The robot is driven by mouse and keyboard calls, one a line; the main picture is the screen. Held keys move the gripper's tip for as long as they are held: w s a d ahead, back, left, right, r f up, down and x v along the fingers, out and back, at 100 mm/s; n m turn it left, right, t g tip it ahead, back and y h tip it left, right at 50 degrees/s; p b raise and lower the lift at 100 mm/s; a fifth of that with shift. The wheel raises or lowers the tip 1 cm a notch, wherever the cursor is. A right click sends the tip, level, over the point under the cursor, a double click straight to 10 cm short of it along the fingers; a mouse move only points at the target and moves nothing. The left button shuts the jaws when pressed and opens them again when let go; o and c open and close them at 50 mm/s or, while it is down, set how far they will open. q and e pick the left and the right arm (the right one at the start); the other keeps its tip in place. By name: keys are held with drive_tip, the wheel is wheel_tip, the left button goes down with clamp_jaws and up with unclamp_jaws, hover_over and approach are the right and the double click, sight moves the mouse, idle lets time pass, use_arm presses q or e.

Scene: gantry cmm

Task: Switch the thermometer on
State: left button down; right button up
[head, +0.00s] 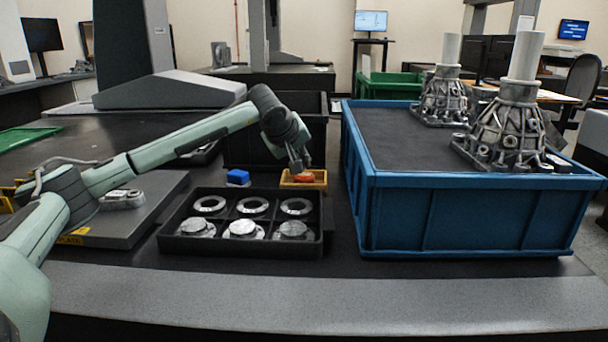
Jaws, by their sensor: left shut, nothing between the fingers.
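No thermometer can be told for certain at this size. A small red-orange item (303,178) lies in a small yellow tray (320,184) behind the black compartment tray. A small blue object (238,176) stands to the left of the yellow tray. My left gripper (299,169) points down, shut and empty, right above the yellow tray and the red-orange item. I cannot tell whether its tips touch the item. My right gripper is out of view.
A black compartment tray (240,249) holds several metal rings and discs in front. A large blue crate (460,225) with cast metal housings (505,130) stands at right. A grey plate (150,215) lies at left under my arm. A black bin (245,150) stands behind.

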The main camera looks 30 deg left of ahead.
sight(303, 179)
use_arm(q)
wheel_tip(303, 179, up, 6)
drive_tip(key=p, duration=0.3)
drive_tip(key=shift+f+p, duration=0.2)
drive_tip(key=shift+p, duration=0.15)
idle(0.5)
